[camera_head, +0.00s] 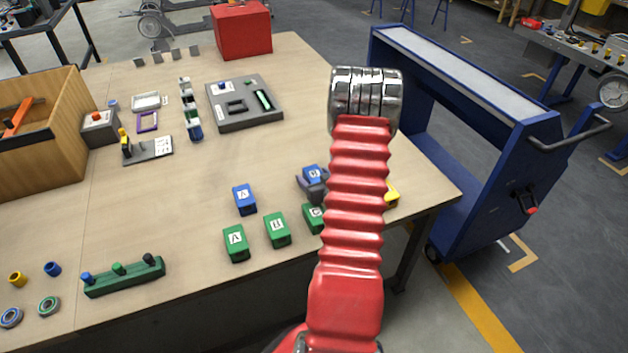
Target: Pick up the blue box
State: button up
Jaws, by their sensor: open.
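One blue box (244,201) with a white letter label stands on the table, left of my arm and behind the green boxes. A second labelled blue box (314,172) stands further right, close to my red arm. My gripper (313,189) is mostly hidden behind my arm. Only a dark grey part of it shows, just in front of the second blue box and partly overlapping it. It is open; whether it touches that box cannot be told. The left blue box stands apart from it.
Green boxes (277,230) stand in a row along the front edge. A yellow thing (392,194) shows partly right of my arm. A green peg block (124,277) lies front left; a grey tray (244,115) and red box (241,30) are further back. A blue cart (480,180) stands right.

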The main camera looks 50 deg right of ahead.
jog(key=shift+c, duration=0.5)
grip_shut()
dwell(0.5)
jog(key=shift+r, duration=0.1)
